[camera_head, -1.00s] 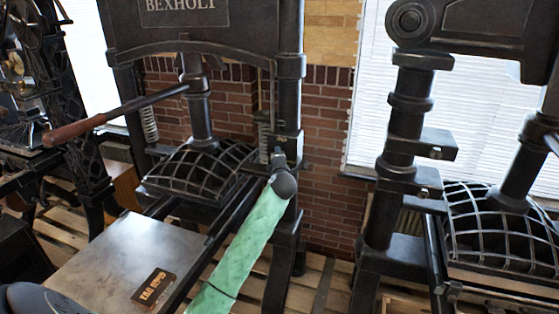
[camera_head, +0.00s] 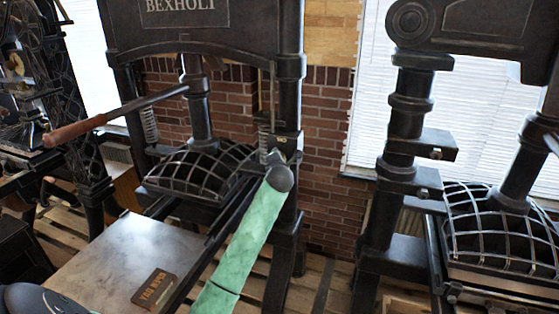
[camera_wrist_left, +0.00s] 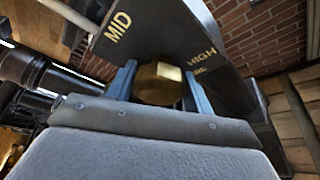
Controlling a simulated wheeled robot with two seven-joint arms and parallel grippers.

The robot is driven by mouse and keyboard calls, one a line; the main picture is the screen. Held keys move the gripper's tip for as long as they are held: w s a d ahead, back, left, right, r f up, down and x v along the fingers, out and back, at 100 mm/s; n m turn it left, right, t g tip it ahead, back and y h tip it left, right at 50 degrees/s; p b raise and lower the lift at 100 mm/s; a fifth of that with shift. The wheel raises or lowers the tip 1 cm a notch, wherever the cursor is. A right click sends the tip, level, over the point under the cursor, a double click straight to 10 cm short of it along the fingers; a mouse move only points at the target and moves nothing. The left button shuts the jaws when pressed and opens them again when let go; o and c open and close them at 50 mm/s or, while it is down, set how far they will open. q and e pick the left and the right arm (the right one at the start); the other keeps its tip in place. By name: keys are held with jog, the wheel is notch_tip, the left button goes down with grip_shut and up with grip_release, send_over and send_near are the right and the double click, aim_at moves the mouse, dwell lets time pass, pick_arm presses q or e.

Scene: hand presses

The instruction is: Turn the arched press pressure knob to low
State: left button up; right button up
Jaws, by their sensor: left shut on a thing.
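The arched press (camera_head: 289,95) is a dark iron hand press with a BEXHOLT nameplate and a curved beam. My left gripper (camera_head: 277,156) is at its right column in the head view, at the end of the green-sleeved arm. In the left wrist view, the blue fingers of the left gripper (camera_wrist_left: 157,84) are shut on the brass-coloured pressure knob (camera_wrist_left: 158,82), one on each side. The dark dial plate (camera_wrist_left: 160,35) behind it reads MID on the left and HIGH on the right. I see no LOW label or pointer. My right gripper is not in view.
A long lever with a wooden handle (camera_head: 75,131) sticks out left from the press. A flat metal bed (camera_head: 120,255) with a small sign (camera_head: 154,290) lies in front. A second press (camera_head: 408,110) stands at the right, and another (camera_head: 70,110) at the far left.

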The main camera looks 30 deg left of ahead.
pick_arm(q)
jog(key=shift+f, duration=0.15)
jog(key=o, duration=1)
jog(key=shift+c, duration=0.2)
jog(key=shift+s, duration=0.1)
